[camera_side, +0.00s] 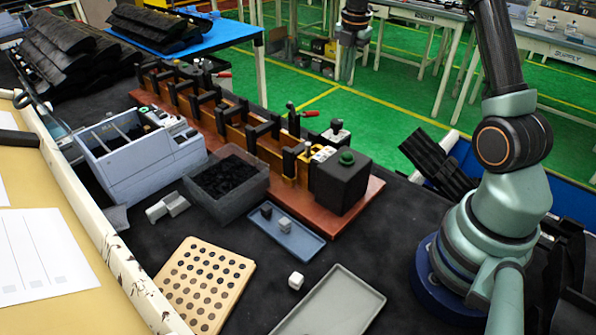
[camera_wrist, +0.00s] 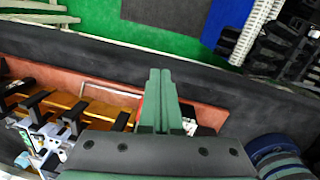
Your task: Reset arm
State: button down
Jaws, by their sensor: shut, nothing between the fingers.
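My gripper (camera_wrist: 160,76) shows in the wrist view as two green fingers pressed together, with nothing between them. It is in the air above the far edge of the bench, over the reddish-brown base (camera_wrist: 205,112) of the fixture. The fixture (camera_side: 240,120), with a row of black clamps, stands along the back of the bench. A black box (camera_side: 340,185) with a green button (camera_side: 347,157) is at its right end.
A grey bin (camera_side: 250,193) of black clips stands beside a compartmented box (camera_side: 130,172). A small blue-grey tray (camera_side: 297,247) holds two small pieces. A white block (camera_side: 296,281) lies loose between the wooden hole board (camera_side: 240,270) and an empty grey tray (camera_side: 350,305).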

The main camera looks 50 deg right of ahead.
jog(key=s+a+r+m+t, duration=0.2)
jog(key=s+a+r+m, duration=0.3)
jog(key=a+r+m, duration=0.65)
jog(key=s+a+f+m+t, duration=0.2)
jog(key=s+a+f+m, duration=0.1)
jog(key=s+a+m, duration=0.5)
jog(key=s+a, duration=0.3)
jog(key=a, duration=0.2)
jog(key=shift+s+a+y, duration=0.2)
jog(key=shift+s+y, duration=0.1)
